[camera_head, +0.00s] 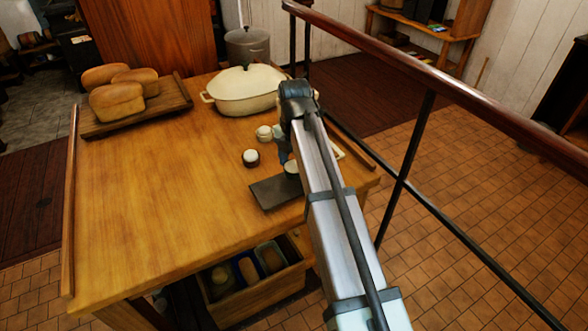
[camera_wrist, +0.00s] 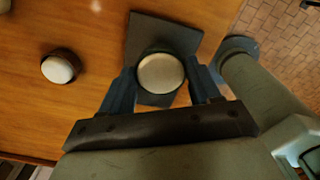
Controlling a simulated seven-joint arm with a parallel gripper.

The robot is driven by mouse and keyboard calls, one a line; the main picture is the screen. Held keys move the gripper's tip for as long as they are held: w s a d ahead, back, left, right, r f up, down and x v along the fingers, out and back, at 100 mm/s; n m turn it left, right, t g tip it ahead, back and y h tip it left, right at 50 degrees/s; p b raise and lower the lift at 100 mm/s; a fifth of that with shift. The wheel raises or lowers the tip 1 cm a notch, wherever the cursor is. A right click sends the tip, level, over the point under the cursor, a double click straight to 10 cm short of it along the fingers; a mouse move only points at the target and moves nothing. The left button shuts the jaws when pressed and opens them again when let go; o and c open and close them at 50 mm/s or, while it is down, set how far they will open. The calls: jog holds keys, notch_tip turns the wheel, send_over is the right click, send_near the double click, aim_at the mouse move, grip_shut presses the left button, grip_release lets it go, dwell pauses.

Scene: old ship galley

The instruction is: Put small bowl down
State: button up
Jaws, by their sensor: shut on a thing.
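The small bowl (camera_wrist: 160,70) is round, with a pale cream top and a dark rim, and sits between my fingers in the wrist view. My gripper (camera_wrist: 162,80) is shut on it from both sides. Below the bowl is a flat dark slab (camera_wrist: 150,27), which also lies near the table's right front edge in the head view (camera_head: 272,195). I cannot tell whether the bowl touches the slab. In the head view my arm hides most of the bowl, with only a pale bit (camera_head: 291,168) showing.
A dark cup with a white top (camera_head: 250,158) stands left of my gripper, with another small pale container (camera_head: 264,133) behind it. A cream lidded pot (camera_head: 244,90), a grey pot (camera_head: 247,46) and a bread tray (camera_head: 170,110) stand farther back. The table's left middle (camera_head: 150,190) is clear.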

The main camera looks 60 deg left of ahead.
aim_at(294, 165)
jog(key=shift+f, duration=1.5)
jog(key=shift+f, duration=0.2)
jog(key=o, duration=1.1)
notch_tip(294, 165, up, 12)
jog(key=shift+r, duration=0.2)
